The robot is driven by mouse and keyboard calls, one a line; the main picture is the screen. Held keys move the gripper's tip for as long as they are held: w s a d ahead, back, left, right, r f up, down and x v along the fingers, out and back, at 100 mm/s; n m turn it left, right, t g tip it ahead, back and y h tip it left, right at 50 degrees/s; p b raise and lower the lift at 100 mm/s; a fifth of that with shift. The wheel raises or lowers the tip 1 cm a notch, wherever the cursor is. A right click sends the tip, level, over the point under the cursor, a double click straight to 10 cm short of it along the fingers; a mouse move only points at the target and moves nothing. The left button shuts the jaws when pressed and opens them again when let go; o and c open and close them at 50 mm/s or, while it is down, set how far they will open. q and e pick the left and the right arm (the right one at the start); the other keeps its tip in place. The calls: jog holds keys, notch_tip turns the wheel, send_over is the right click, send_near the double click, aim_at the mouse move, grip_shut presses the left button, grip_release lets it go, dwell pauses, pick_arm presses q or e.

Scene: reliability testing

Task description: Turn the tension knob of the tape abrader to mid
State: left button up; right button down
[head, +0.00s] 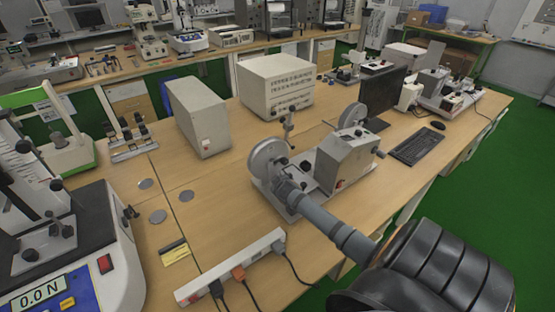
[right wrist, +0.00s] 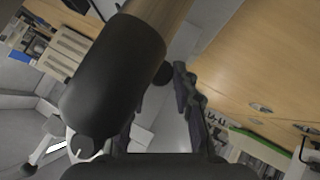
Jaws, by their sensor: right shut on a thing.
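The tape abrader (head: 346,160) stands mid-table in the head view, a pale grey box on a base plate with a large round disc (head: 262,158) at its left end. My right gripper (head: 281,182) reaches in from the lower right to the abrader's near left end, just below the disc. It is shut on the tension knob, which the fingers hide in the head view. In the right wrist view the dark fingers (right wrist: 165,92) reach over the grey plate, and a large black cylinder close to the camera covers much of the left side. The knob's setting cannot be read. My left gripper is not in view.
A white power strip (head: 232,266) with cables lies in front of the abrader. Beige instrument boxes (head: 276,85) stand behind it, and a monitor (head: 382,90) and keyboard (head: 417,145) stand to its right. A force tester with a display (head: 43,294) fills the left front.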

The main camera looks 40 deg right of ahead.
jog(key=shift+d+r+m+y+p, duration=0.1)
jog(key=shift+m+y+p, duration=0.2)
jog(key=shift+y+p, duration=0.45)
jog(key=c, duration=1.1)
grip_release()
jog(key=shift+o, duration=0.2)
jog(key=v, duration=1.2)
